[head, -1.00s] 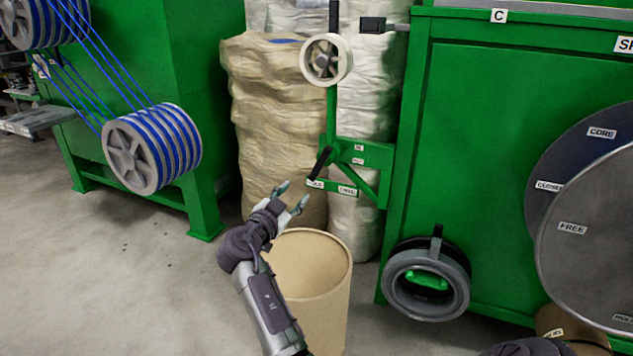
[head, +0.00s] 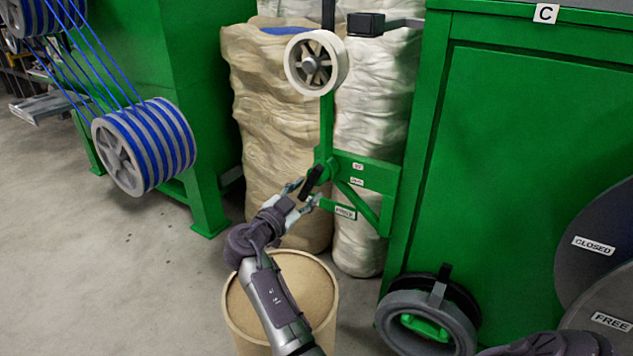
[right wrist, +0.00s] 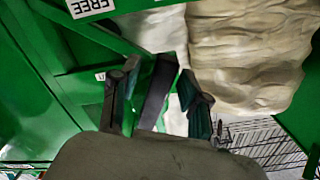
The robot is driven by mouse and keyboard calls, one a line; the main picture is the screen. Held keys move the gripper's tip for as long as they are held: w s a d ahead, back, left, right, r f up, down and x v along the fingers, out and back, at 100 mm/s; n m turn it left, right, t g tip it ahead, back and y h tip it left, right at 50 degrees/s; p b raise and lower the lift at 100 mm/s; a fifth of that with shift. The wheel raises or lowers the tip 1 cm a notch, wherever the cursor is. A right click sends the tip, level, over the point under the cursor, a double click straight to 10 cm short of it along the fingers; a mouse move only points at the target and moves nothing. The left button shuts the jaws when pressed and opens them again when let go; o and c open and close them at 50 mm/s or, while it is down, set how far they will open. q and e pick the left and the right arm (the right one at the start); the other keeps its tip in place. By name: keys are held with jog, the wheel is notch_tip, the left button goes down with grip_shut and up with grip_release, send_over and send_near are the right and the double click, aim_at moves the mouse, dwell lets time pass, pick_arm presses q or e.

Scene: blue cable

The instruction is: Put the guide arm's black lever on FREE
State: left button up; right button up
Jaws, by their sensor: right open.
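The guide arm (head: 327,125) is a green upright bracket on the machine's side, with a pale spoked wheel (head: 316,63) near its top. Its black lever (head: 312,182) slants down and left from the pivot. A white FREE label (head: 345,212) is on the bracket, to the right of the lever's lower end; it also shows upside down in the right wrist view (right wrist: 92,6). My right gripper (head: 307,194) is open, its fingers on either side of the lever. In the right wrist view the lever (right wrist: 156,92) stands between the fingers; contact is unclear. My left gripper is out of view.
A tan drum (head: 320,300) stands below my right arm. Wrapped sacks (head: 275,130) stand behind the guide arm. The green cabinet (head: 510,150) is to the right, with a grey ring (head: 425,322) low on it. Blue cable runs over a reel (head: 145,147) at left.

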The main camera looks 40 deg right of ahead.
jog(key=shift+d, duration=0.15)
grip_shut()
dwell(0.4)
